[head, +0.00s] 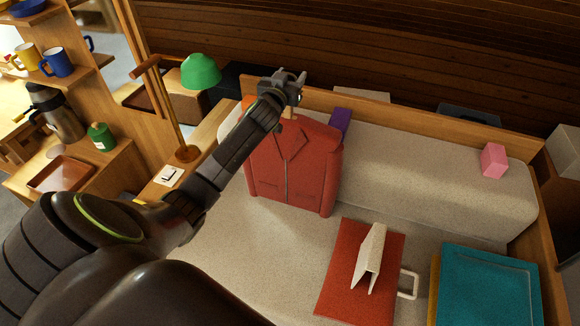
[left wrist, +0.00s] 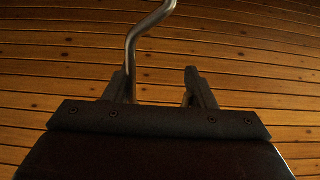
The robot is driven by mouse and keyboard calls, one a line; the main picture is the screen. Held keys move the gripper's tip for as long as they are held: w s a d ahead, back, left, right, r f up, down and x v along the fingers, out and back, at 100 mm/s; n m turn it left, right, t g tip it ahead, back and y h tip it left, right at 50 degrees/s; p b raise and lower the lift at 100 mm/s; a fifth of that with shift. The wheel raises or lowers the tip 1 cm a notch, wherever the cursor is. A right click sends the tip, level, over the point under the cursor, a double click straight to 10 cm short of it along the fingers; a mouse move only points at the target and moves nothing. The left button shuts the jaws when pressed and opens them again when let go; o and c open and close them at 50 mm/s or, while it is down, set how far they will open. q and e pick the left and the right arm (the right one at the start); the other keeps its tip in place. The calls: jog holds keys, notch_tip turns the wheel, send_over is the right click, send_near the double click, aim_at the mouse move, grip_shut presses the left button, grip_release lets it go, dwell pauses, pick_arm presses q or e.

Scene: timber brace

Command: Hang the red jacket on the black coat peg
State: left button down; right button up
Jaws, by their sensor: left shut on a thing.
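The red jacket (head: 296,165) hangs upright with its front facing me, over the back of the pale bench in the head view. My left gripper (head: 289,78) is just above its collar and shut on the jacket's hanger. In the left wrist view a bent metal hook (left wrist: 132,42) rises by the left finger of my gripper (left wrist: 160,88), in front of the plank wall. The jacket itself does not show there. I cannot make out the black coat peg in either view. My right gripper is not in view.
A green lamp (head: 201,71) and wooden shelving stand at the left. On the bench are a purple block (head: 340,122), a pink block (head: 494,160), a red mat (head: 338,285) with a white folded object (head: 371,258), and a teal tray (head: 488,290). A plank wall (head: 400,45) stands behind.

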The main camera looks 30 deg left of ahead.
pick_arm(q)
jog(key=shift+r, duration=0.25)
jog(key=r+b+v, duration=0.3)
jog(key=b+v, duration=0.1)
jog(key=v, duration=1.4)
jog(key=shift+d, duration=0.15)
jog(key=shift+r, duration=0.15)
jog(key=c, duration=1.1)
grip_release()
jog(key=shift+c, duration=0.2)
jog(key=shift+w, duration=0.1)
jog(key=c, duration=0.6)
jog(key=shift+o, duration=0.2)
